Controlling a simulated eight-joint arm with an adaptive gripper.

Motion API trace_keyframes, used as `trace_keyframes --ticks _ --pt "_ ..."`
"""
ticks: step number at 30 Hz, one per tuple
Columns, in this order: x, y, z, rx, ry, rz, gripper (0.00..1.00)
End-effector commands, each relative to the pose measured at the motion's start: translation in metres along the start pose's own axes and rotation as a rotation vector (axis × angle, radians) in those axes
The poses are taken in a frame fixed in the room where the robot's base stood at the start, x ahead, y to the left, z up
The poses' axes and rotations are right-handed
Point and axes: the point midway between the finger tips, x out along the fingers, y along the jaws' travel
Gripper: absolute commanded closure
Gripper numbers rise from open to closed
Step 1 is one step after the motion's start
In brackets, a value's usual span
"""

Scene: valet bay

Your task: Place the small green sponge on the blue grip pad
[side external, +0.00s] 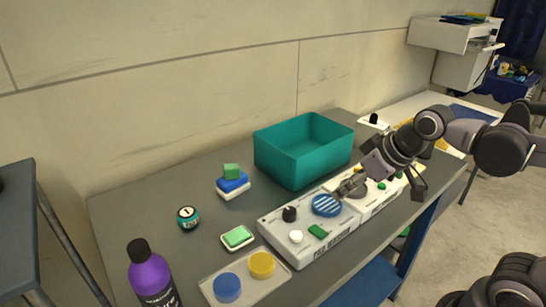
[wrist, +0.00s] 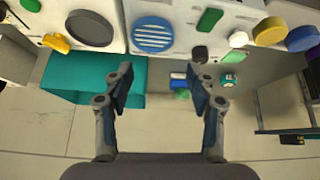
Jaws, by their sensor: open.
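A small green sponge (side external: 231,171) sits on top of a blue and white sponge stack (side external: 233,185); in the wrist view the small green sponge (wrist: 182,94) is small and partly unclear. A second, flatter green and white sponge (side external: 237,237) lies alone on the table. A round blue pad with white stripes (side external: 326,205), which looks like the blue grip pad, lies bare on a white panel and shows upside down in the wrist view (wrist: 153,35). My gripper (side external: 382,186) is open and empty above the panels, its fingers (wrist: 162,80) wide apart, away from the sponges.
A teal bin (side external: 290,167) stands behind the panels. Knobs and a green block (side external: 318,231) sit on the white panel (side external: 306,250). A jar (side external: 188,217), purple bottle (side external: 151,276) and a tray (side external: 246,291) with blue and yellow discs stand nearby.

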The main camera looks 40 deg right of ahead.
Motion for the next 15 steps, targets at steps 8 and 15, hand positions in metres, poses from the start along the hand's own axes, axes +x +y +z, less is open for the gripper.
trace_keyframes --ticks 8,15 --pt "0.009 0.003 0.042 0.099 0.045 0.033 0.43" --pt "0.009 0.003 0.043 0.105 0.047 0.034 0.43"
